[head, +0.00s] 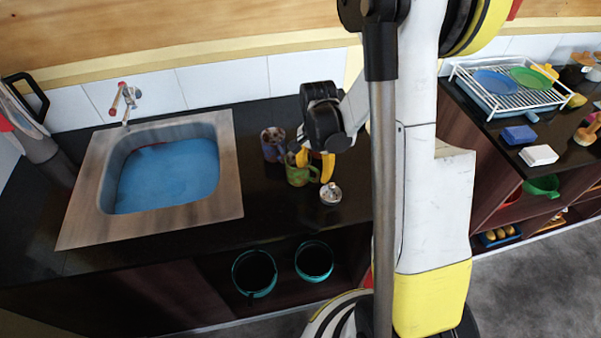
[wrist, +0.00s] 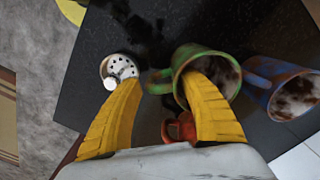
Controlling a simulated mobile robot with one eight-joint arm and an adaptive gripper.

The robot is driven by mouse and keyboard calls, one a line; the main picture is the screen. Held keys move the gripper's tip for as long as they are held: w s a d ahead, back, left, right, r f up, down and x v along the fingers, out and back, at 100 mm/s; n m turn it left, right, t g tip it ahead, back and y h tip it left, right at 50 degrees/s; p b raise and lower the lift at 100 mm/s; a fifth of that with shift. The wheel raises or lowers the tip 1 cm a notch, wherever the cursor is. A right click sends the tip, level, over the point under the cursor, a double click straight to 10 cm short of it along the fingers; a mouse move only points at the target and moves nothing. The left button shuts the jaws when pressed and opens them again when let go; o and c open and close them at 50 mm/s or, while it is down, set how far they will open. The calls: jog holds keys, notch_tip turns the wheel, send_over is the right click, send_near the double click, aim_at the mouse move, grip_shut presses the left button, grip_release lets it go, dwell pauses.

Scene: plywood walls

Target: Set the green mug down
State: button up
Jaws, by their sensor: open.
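The green mug (head: 297,176) is on the dark counter, right of the sink, and looks upright. In the wrist view the green mug (wrist: 236,66) shows its open rim, with its handle toward the space between my fingers. My gripper (head: 315,163) is open at the mug, with its yellow fingers apart. In the wrist view my gripper (wrist: 160,85) has its right finger overlapping the mug's opening and its left finger beyond the handle. I cannot tell whether a finger touches the mug.
A bluish mug (head: 272,143) stands close behind the green one; it also shows in the wrist view (wrist: 262,72). A white-topped shaker (head: 330,194) stands in front. A red object (wrist: 178,127) lies between my fingers' bases. The sink (head: 165,175) is left, with bare counter between.

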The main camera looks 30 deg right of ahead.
grip_shut()
jog(key=shift+r, duration=0.1)
